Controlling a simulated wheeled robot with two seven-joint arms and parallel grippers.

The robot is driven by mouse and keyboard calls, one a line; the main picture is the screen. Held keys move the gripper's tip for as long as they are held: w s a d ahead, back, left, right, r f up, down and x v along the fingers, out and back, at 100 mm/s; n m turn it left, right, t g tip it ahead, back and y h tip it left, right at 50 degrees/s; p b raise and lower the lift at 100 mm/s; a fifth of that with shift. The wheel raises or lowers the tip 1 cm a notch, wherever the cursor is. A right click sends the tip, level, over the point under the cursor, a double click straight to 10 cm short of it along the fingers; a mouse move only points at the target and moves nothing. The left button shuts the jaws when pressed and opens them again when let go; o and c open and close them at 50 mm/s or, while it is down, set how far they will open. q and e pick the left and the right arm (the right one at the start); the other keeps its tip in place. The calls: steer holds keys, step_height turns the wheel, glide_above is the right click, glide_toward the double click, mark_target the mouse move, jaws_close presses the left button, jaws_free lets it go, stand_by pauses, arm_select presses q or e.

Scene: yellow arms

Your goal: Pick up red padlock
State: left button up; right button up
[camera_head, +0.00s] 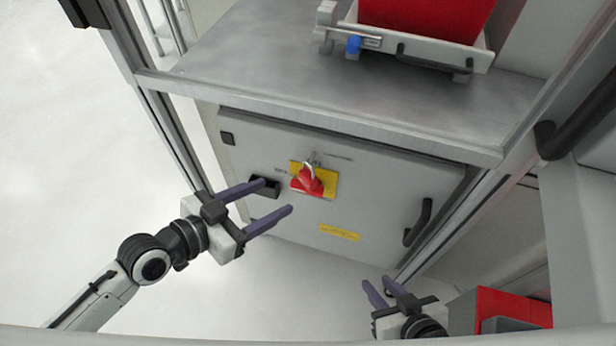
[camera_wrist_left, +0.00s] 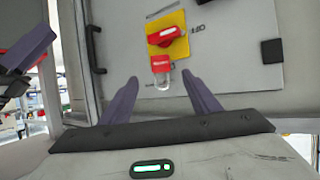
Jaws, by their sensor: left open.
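The red padlock (camera_head: 311,177) with its pale metal shackle is on the front of a grey cabinet door, at a red rotary switch (camera_head: 302,188) on a yellow plate (camera_head: 330,184). In the left wrist view the padlock (camera_wrist_left: 161,64) shows beside the switch (camera_wrist_left: 167,36), its shackle toward the fingertips. My left gripper (camera_head: 275,196) is open and empty, left of the padlock in the head view. In the left wrist view its fingertips (camera_wrist_left: 160,78) stand either side of the shackle's line; contact cannot be told. My right gripper (camera_head: 378,282) is open and empty at the lower right.
The grey cabinet door (camera_head: 370,205) has a black handle (camera_head: 418,222) and a small black part (camera_head: 264,187) near my left fingers. A metal worktop (camera_head: 240,65) juts out above, bearing a red bin (camera_head: 425,15). A red box (camera_head: 500,308) is at lower right. The floor at left is clear.

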mark_target(304, 177)
arm_select(q)
steer(key=shift+m+h, duration=0.4)
steer(key=shift+m, duration=0.1)
steer(key=x, duration=0.6)
steer(key=r+x, duration=0.1)
steer(key=x, duration=0.3)
steer(key=shift+w+b, duration=0.3)
steer(key=shift+w, duration=0.15)
arm_select(e)
steer(key=shift+w+a+r, duration=0.1)
steer(key=shift+w+a, duration=0.05)
steer(key=shift+w, duration=0.25)
arm_select(q)
steer(key=c, duration=1.3)
steer(key=shift+r, duration=0.2)
